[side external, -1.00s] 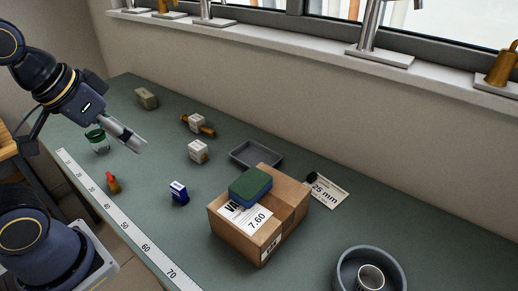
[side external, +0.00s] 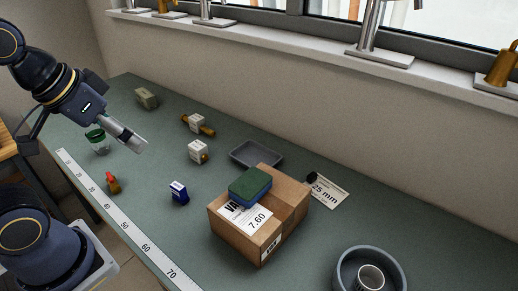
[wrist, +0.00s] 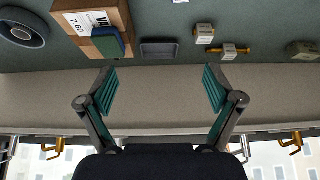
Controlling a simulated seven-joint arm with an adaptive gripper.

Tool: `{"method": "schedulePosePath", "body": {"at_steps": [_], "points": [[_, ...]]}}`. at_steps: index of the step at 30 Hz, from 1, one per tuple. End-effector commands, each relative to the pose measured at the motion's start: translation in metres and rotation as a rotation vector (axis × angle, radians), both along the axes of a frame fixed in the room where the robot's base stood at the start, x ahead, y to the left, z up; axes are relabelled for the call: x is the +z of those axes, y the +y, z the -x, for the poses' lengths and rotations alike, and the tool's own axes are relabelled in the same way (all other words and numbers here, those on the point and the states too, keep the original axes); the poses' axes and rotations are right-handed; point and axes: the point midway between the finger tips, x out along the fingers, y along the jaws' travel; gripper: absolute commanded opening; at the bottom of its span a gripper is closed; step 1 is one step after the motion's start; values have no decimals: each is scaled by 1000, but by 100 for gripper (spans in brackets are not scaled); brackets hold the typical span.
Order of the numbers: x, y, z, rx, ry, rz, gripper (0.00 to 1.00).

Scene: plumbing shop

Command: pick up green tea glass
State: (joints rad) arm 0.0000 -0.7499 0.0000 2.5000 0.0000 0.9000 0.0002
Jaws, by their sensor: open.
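The green tea glass (side external: 98,141) stands near the left end of the bench in the side external view, a small clear glass with a green upper part. My gripper (side external: 141,147) is in the air above the bench, to the right of the glass and apart from it. In the wrist view my gripper (wrist: 160,92) has its two fingers spread wide with nothing between them. The glass is not seen in the wrist view.
A cardboard box (side external: 238,240) with a green and blue sponge (side external: 250,186) on it stands mid-bench. Around it are a grey tray (side external: 257,154), a blue box (side external: 179,192), an orange-red item (side external: 113,183) and a grey bowl (side external: 347,275). A ruler strip (side external: 125,224) runs along the front edge.

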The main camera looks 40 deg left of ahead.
Motion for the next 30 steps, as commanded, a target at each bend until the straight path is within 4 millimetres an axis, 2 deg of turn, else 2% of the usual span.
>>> {"method": "schedulePosePath", "body": {"at_steps": [2, 4, 5, 8, 11, 12, 14, 15, 17, 18, 21, 22, 25, 27, 30], "points": [[1, 0, -2, -14, -11, -6, 91], [16, -3, -15, -32, -76, 3, 91], [25, -2, -25, -29, -104, 18, 91], [41, 21, -62, 46, -146, 64, 91], [45, 73, -101, 195, -160, 96, 91], [42, 101, -114, 268, -161, 103, 91], [32, 149, -127, 389, -155, 104, 91], [23, 185, -131, 474, -146, 98, 91], [5, 238, -129, 599, -123, 84, 91], [-9, 271, -122, 679, -105, 73, 91], [-44, 337, -94, 844, -43, 50, 91], [-54, 351, -84, 886, -22, 47, 91], [-82, 381, -52, 982, 45, 43, 91], [-97, 388, -37, 1019, 80, 46, 91], [-107, 394, -29, 1040, 93, 52, 91]]}}
